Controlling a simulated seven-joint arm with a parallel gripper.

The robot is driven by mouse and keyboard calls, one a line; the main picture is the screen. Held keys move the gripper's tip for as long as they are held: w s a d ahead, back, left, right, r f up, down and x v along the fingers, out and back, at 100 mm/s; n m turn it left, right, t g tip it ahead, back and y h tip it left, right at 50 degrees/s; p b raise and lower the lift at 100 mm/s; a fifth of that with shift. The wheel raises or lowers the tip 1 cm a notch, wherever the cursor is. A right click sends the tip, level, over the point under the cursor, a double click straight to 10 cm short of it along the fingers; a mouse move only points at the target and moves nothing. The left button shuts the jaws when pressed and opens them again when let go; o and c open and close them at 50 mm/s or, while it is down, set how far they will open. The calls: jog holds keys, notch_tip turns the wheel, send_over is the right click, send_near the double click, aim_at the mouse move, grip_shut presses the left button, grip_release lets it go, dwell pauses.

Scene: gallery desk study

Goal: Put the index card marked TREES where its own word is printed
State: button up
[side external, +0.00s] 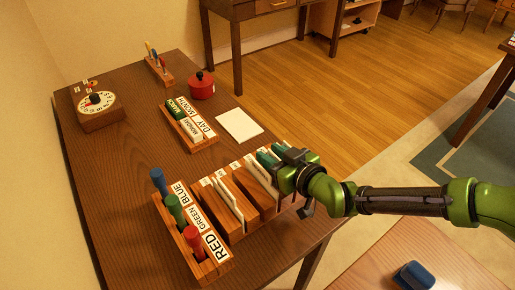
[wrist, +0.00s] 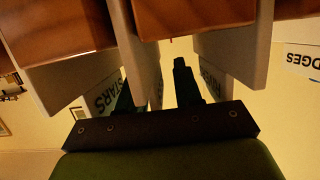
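I cannot read the word TREES on any card in either view. Cream index cards (side external: 231,195) stand upright in slots of a wooden block holder (side external: 226,222) at the desk's front edge. My gripper (side external: 272,154) is down at the right end of this row, with its teal fingers apart. In the wrist view my gripper (wrist: 153,85) also shows its two fingers spread, with a pale card edge (wrist: 142,75) between them, nearer the left finger. A card reading STARS (wrist: 101,97) hangs left, and a partly hidden lettered card (wrist: 213,78) is by the right finger.
A rack with RED, GREEN and BLUE labels (side external: 213,245) holds coloured handles at front left. Behind are a DAY/MONTH rack (side external: 189,127), a white pad (side external: 239,125), a red pot (side external: 201,86) and a dial box (side external: 99,108).

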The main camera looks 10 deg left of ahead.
jog(key=shift+r, duration=0.2)
jog(key=v, duration=1.2)
jog(key=w+d+r+m+h, duration=0.1)
jog(key=d+r+m+h, duration=0.2)
jog(key=d+r, duration=0.65)
jog(key=w+d+r+m+h, duration=0.2)
jog(key=d+r, duration=0.2)
jog(key=d, duration=1)
jog(key=s+d+r+m+g+h, duration=0.1)
jog(key=s+d+m+g+h, duration=0.2)
jog(key=s+d+m, duration=0.5)
jog(key=s+d, duration=1)
jog(key=d, duration=0.1)
jog(key=shift+s+d+r, duration=0.25)
jog(key=shift+s+r, duration=0.05)
